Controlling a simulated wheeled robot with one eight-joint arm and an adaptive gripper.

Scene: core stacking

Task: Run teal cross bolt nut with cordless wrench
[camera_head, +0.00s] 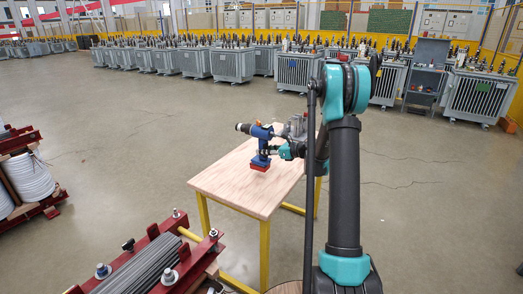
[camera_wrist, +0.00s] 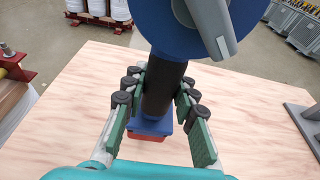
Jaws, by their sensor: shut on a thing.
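The cordless wrench (camera_head: 262,132) is blue with a dark handle and a red battery foot. It is upright at the wooden table, its nose pointing left in the head view. My gripper (camera_wrist: 160,92) is shut on the wrench's dark handle (camera_wrist: 165,88), with green-padded fingers on both sides. The red foot shows below in the wrist view (camera_wrist: 148,137); I cannot tell whether it touches the table. Several bolts with nuts stand on the red-framed core at the lower left, one at its front (camera_head: 169,275). I cannot tell which nut is teal.
The wooden table (camera_head: 215,183) has yellow legs and a mostly bare top. A grey stand (camera_wrist: 306,122) is at its right in the wrist view. The red-framed core (camera_head: 150,262) stands at lower left, white coils (camera_head: 30,177) beyond. Grey transformers (camera_head: 232,64) line the back.

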